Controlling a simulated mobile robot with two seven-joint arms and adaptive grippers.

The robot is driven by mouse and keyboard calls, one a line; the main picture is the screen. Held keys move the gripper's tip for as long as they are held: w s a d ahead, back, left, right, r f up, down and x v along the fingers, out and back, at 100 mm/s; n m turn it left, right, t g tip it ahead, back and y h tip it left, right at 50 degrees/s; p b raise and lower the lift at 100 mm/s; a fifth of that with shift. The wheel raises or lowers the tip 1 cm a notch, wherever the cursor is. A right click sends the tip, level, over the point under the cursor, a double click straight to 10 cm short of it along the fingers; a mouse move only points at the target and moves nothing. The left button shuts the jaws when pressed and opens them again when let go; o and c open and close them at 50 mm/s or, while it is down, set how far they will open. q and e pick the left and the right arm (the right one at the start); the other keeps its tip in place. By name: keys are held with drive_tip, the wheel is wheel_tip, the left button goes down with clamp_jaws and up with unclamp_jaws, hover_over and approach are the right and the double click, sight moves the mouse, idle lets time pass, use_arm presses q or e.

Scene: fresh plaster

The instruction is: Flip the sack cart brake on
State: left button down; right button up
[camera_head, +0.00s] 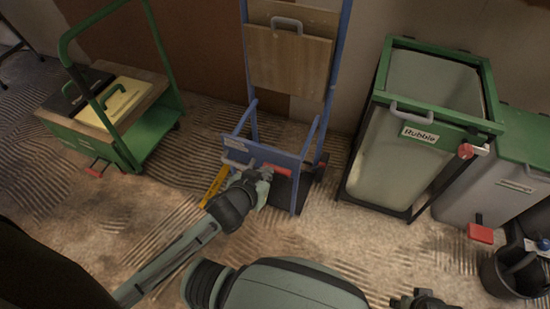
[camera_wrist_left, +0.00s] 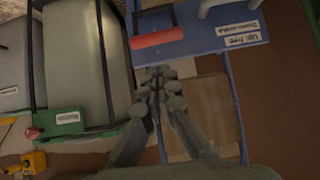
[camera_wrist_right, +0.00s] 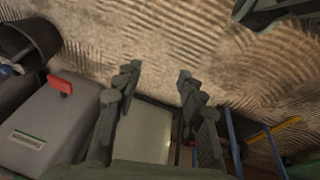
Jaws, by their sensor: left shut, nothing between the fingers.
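The blue sack cart (camera_head: 251,152) stands upright against the wall in the middle of the head view. Its red brake lever (camera_head: 278,170) sits at the low front bar; it also shows in the left wrist view (camera_wrist_left: 157,39). My left gripper (camera_head: 265,173) is shut and empty, close by the lever. In the left wrist view its fingertips (camera_wrist_left: 158,74) lie just short of the lever; I cannot tell whether they touch. My right gripper (camera_wrist_right: 156,72) is open and empty above the floor, away from the cart.
A green-framed rubble bin (camera_head: 420,118) stands right of the cart, with a grey bin (camera_head: 485,195) beside it. A black bucket (camera_head: 515,272) is at the lower right. A green trolley (camera_head: 150,130) carrying a yellow-lidded box stands left. A yellow strip (camera_head: 214,186) lies left of the cart.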

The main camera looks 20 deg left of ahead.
use_arm(q)
drive_tip(key=b+x, duration=0.1)
drive_tip(key=x, duration=0.7)
drive_tip(key=shift+w+f, duration=0.2)
drive_tip(key=shift+f, duration=0.05)
drive_tip(key=shift+w+f, duration=0.4)
drive_tip(key=shift+w, duration=0.15)
use_arm(e)
wheel_tip(320, 180, up, 2)
drive_tip(key=shift+r, duration=0.2)
use_arm(q)
drive_tip(key=shift+f, duration=0.1)
use_arm(e)
drive_tip(key=shift+w+d+f, duration=0.1)
drive_tip(key=shift+d, duration=0.05)
